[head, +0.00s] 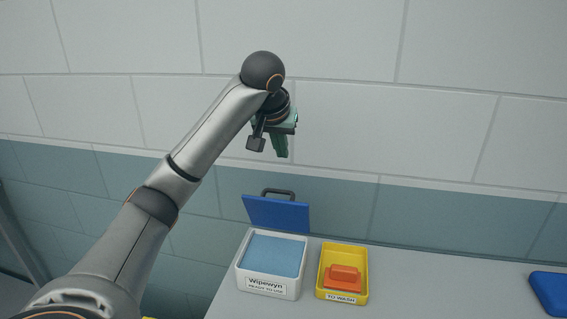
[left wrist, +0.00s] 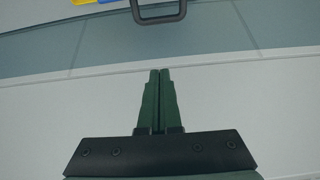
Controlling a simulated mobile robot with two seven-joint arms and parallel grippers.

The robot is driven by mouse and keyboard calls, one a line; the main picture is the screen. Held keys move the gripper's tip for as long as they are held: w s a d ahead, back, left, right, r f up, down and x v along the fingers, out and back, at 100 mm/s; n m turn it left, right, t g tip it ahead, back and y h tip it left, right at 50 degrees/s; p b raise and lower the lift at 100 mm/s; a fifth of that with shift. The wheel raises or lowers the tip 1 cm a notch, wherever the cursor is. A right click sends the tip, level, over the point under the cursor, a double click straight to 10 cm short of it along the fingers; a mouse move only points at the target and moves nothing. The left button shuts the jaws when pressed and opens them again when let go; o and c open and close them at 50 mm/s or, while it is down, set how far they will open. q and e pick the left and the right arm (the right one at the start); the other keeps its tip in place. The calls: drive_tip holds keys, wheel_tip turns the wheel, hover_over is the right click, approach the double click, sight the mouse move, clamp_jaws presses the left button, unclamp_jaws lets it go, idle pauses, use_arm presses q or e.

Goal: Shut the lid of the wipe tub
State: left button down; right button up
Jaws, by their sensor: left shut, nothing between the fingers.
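The wipe tub (head: 268,285) is a white box labelled "Wipewyn, ready to use" on the grey counter, with light blue wipes (head: 273,256) inside. Its blue lid (head: 277,214) stands up open at the back edge, with a dark handle (head: 278,192) on top. The handle also shows at the top of the left wrist view (left wrist: 159,10). My left gripper (head: 282,155) is green, shut and empty, in the air above the raised lid and apart from it. Its closed fingers show in the left wrist view (left wrist: 159,75). My right gripper is not in view.
A yellow tray (head: 360,285) labelled "to wash" stands just right of the tub, with an orange object (head: 342,277) in it. A blue object (head: 549,291) lies at the far right. The counter (head: 450,290) between them is clear. A tiled wall (head: 430,130) rises behind.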

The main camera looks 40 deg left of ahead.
sight(279, 208)
use_arm(q)
wheel_tip(279, 208, down, 9)
drive_tip(key=shift+w+a+r, duration=0.15)
drive_tip(key=shift+w+a, duration=0.05)
drive_tip(key=shift+w, duration=0.15)
idle(0.3)
idle(0.4)
